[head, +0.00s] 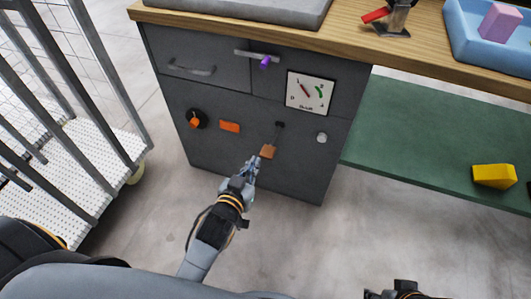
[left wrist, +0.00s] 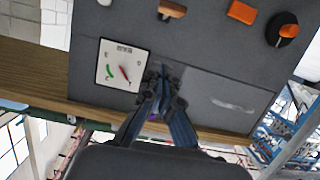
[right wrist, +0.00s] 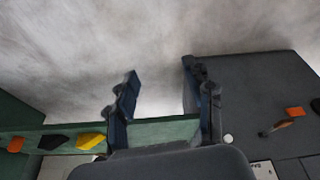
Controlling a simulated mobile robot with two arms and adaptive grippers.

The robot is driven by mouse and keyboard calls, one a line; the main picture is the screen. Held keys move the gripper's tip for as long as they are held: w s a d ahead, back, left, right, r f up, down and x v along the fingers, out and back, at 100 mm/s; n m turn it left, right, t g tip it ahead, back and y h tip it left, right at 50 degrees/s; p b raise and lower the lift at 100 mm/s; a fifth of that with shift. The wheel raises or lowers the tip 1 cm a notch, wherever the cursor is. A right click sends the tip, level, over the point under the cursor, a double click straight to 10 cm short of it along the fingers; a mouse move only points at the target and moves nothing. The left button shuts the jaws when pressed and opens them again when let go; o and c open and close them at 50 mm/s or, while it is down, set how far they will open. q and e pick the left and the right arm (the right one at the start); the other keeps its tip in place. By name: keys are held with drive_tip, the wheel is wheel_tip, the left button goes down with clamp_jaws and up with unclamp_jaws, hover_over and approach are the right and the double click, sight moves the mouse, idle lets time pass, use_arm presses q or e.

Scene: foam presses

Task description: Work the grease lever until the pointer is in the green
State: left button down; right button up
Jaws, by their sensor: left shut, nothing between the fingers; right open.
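The grease lever (head: 267,151) has an orange-brown grip on a thin rod and hangs down-left from its pivot on the grey cabinet front. The gauge (head: 310,92) is a white square dial above it, also in the left wrist view (left wrist: 122,66). Its red pointer (head: 304,88) leans up-left, apart from the green arc (head: 321,91) on the right. My left gripper (head: 255,164) is shut and empty, just below the lever grip; whether they touch is unclear. My right gripper (right wrist: 160,72) is open and empty, low, away from the lever.
An orange block (head: 230,126), a black-and-orange knob (head: 196,120) and a pale knob (head: 321,137) sit on the same front. A purple piece (head: 265,62) hangs by the drawer handle. A wire cage cart (head: 110,120) stands left. A green shelf (head: 420,140) is right.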

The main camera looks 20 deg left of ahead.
use_arm(q)
drive_tip(key=b, duration=0.3)
hover_over(265, 153)
drive_tip(key=s, duration=0.2)
wheel_tip(265, 153, down, 2)
drive_tip(key=f, duration=0.2)
drive_tip(key=f+b, duration=0.1)
drive_tip(key=f, duration=0.1)
drive_tip(key=shift+w+d, duration=0.2)
drive_tip(key=shift+d, duration=0.15)
drive_tip(key=shift+f, duration=0.2)
use_arm(e)
drive_tip(key=w+a+r+t, duration=0.1)
drive_tip(key=w+t, duration=0.1)
drive_tip(key=w, duration=0.2)
drive_tip(key=w+a+r+t+y, duration=0.1)
drive_tip(key=w+a+t, duration=0.1)
drive_tip(key=w, duration=0.3)
drive_tip(key=shift+w+r+t, duration=0.25)
drive_tip(key=shift+r+t, duration=0.05)
drive_tip(key=shift+t, duration=0.4)
